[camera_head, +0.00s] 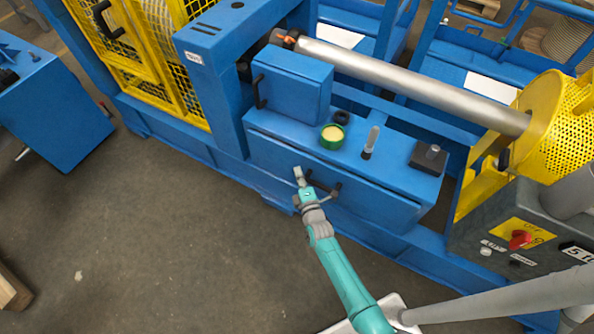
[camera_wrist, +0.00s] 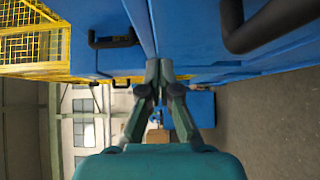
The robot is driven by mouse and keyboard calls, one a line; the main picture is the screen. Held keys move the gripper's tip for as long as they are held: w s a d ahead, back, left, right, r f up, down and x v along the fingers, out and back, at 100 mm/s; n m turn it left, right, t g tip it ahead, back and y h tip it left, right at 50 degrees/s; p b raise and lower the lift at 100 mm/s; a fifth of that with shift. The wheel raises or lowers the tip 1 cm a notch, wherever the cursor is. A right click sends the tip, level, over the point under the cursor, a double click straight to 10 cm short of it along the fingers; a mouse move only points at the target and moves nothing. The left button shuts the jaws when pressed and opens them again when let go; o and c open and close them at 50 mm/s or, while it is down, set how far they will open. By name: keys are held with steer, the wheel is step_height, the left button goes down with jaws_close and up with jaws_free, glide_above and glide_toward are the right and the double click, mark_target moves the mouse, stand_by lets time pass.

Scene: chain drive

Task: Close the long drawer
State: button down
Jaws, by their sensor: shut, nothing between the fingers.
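The long drawer (camera_head: 272,160) is the wide blue front below the bench top, with a dark handle (camera_head: 326,192) near its middle. A dark line runs along its upper edge; I cannot tell how far it stands out. My gripper (camera_head: 299,176) is shut and empty, in front of the drawer just left of the handle. In the wrist view my fingertips (camera_wrist: 158,70) meet close to the blue drawer front (camera_wrist: 190,30), and the black handle (camera_wrist: 268,28) is at the upper right. I cannot tell whether the fingers touch the drawer.
A smaller blue box (camera_head: 290,88) with a black side handle (camera_head: 260,92) stands on the bench top. A green container (camera_head: 332,137) sits beside it. A steel roller (camera_head: 410,82) runs above. A control panel (camera_head: 515,240) is at right.

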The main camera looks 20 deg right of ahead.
steer(key=s+a, duration=0.1)
steer(key=s, duration=0.8)
steer(key=shift+a, duration=0.35)
steer(key=s+a+r+m+g+y, duration=0.1)
steer(key=s+r+m, duration=0.3)
steer(key=s, duration=0.8)
steer(key=s+a+r+m+y, duration=0.15)
steer(key=s+r+m, duration=0.25)
steer(key=s, duration=0.8)
steer(key=s+a+r+m+g, duration=0.1)
steer(key=s+r+m+g, duration=0.1)
steer(key=s+r+m, duration=0.6)
steer(key=s+r, duration=0.4)
steer(key=r, duration=0.4)
steer(key=shift+s+r, duration=0.25)
steer(key=shift+s, duration=0.15)
